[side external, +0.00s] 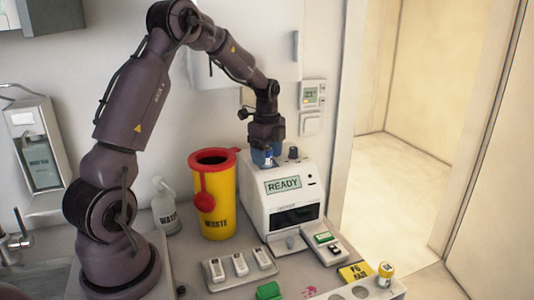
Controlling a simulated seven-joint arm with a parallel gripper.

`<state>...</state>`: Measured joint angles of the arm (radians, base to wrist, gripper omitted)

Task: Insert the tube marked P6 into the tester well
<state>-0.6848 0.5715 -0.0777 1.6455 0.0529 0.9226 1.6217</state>
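The white tester (282,197) stands on the counter against the wall, and its screen reads READY. My gripper (266,158) points down at the left part of the tester's top, with its blue fingertips at or just above that surface. Something small and pale shows between the fingertips, but I cannot tell whether it is a tube or whether the fingers are closed on it. The well is not clearly visible. A dark-topped piece (293,153) stands on the tester's top, right of my gripper. A yellow card marked P6 (356,272) lies at the lower right, beside a yellow-capped tube (385,275).
A white rack (345,293) with round holes is cut off at the bottom edge. A yellow waste bin (218,205) with a red rim and a water bottle (166,208) stand left of the tester. A tray of white pieces (240,269) and a green block (269,290) lie in front.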

